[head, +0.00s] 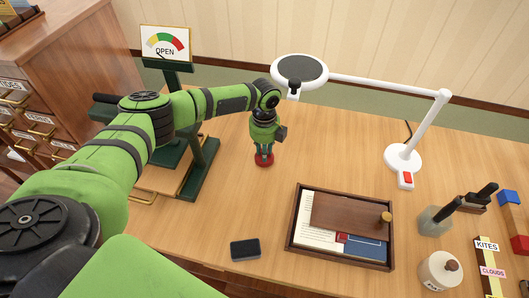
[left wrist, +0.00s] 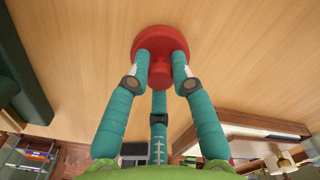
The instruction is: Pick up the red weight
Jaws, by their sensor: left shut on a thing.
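The red weight (head: 264,159) is a round red disc with a knob on top. In the head view it shows under my left gripper (head: 264,150), on or just above the wooden table; I cannot tell which. In the left wrist view the red weight (left wrist: 163,47) lies at the top centre. My left gripper (left wrist: 161,62) has its teal fingers shut around the weight's knob. My right gripper is in neither view.
A white lamp (head: 403,158) stands to the right. A wooden tray (head: 289,246) and a small black block (head: 245,249) lie in front.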

